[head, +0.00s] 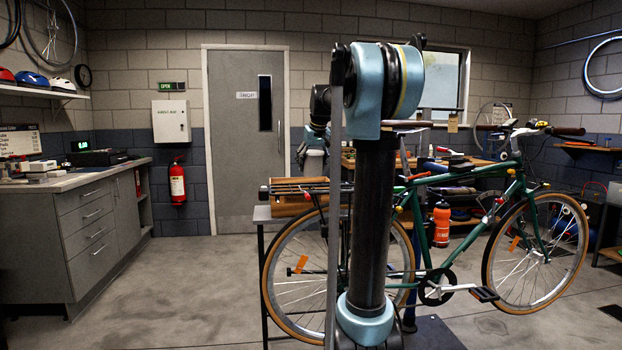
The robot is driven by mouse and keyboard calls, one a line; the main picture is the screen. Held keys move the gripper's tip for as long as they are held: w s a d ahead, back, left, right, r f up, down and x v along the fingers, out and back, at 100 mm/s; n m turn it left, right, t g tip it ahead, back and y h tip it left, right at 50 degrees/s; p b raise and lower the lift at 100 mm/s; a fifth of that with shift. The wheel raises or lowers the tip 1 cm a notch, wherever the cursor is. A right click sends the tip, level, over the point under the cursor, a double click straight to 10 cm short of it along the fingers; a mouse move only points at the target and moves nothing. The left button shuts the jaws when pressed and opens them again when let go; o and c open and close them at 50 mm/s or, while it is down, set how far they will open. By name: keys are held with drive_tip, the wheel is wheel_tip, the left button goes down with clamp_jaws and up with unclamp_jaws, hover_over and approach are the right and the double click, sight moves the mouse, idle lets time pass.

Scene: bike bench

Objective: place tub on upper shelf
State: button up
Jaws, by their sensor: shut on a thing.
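I cannot make out a tub in the head view. My arm rises through the middle of the picture, and its far links show behind it, left of the elbow. A wall shelf (37,90) at the upper left carries several helmets (31,79). I cannot tell whether this is the upper shelf of the task.
A green bicycle (433,222) stands right of centre, with a wooden crate (291,207) near its rear wheel. A grey cabinet (91,228) lines the left. An orange bottle (441,224) stands behind the bicycle. Open floor (185,285) lies between cabinet and bicycle.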

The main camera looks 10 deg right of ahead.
sight(315, 153)
drive_tip(key=shift+f, duration=2.2)
drive_tip(key=o, duration=1.3)
drive_tip(key=v, duration=1.2)
drive_tip(key=shift+r, duration=0.1)
